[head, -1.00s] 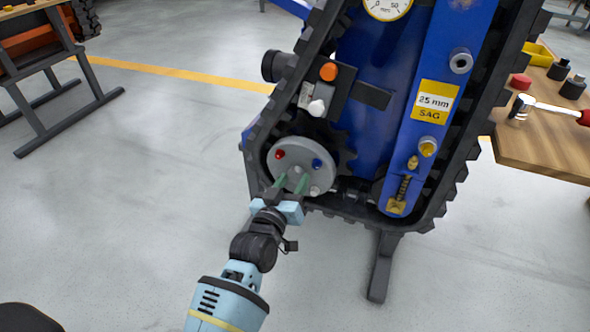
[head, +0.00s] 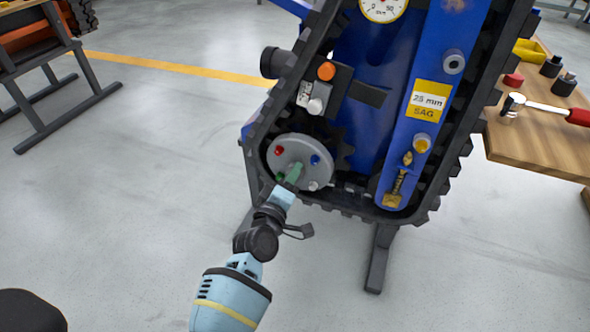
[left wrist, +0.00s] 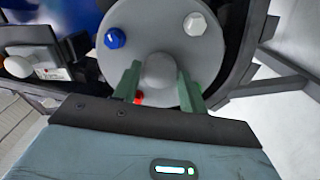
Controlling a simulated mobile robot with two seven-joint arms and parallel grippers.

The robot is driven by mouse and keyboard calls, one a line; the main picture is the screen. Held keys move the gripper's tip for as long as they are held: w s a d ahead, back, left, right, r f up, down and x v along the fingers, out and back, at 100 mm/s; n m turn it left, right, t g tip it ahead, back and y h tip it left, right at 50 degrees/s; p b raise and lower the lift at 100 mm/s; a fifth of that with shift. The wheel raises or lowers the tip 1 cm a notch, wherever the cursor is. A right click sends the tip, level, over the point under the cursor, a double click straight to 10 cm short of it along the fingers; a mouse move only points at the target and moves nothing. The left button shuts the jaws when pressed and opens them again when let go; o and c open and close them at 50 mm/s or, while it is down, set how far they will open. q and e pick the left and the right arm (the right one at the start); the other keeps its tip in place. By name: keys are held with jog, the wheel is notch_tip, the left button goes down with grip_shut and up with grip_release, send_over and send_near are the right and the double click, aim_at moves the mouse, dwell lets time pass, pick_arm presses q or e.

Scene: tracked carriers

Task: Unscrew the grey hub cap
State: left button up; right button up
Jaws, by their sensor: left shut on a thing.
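The grey hub cap (left wrist: 160,70) is a small round knob at the middle of a larger grey disc (head: 312,150). The disc sits inside the lower end of the black track and carries a red, a blue and a whitish bolt head. My left gripper (head: 293,172) is shut on the cap, with one green finger on each side of it in the left wrist view. In the head view the fingers mostly hide the cap. My right gripper is not in view.
The black track (head: 255,130) surrounds the disc closely. A orange knob (head: 326,71) and a white knob (head: 316,105) sit just above it. A wooden table (head: 540,145) with a hammer (head: 545,108) is at right.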

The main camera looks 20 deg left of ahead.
pick_arm(q)
jog(key=n, duration=0.9)
jog(key=shift+n, duration=0.4)
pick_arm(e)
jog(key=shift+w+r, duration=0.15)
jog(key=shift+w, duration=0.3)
pick_arm(q)
jog(key=o, duration=0.7)
jog(key=shift+m, duration=0.3)
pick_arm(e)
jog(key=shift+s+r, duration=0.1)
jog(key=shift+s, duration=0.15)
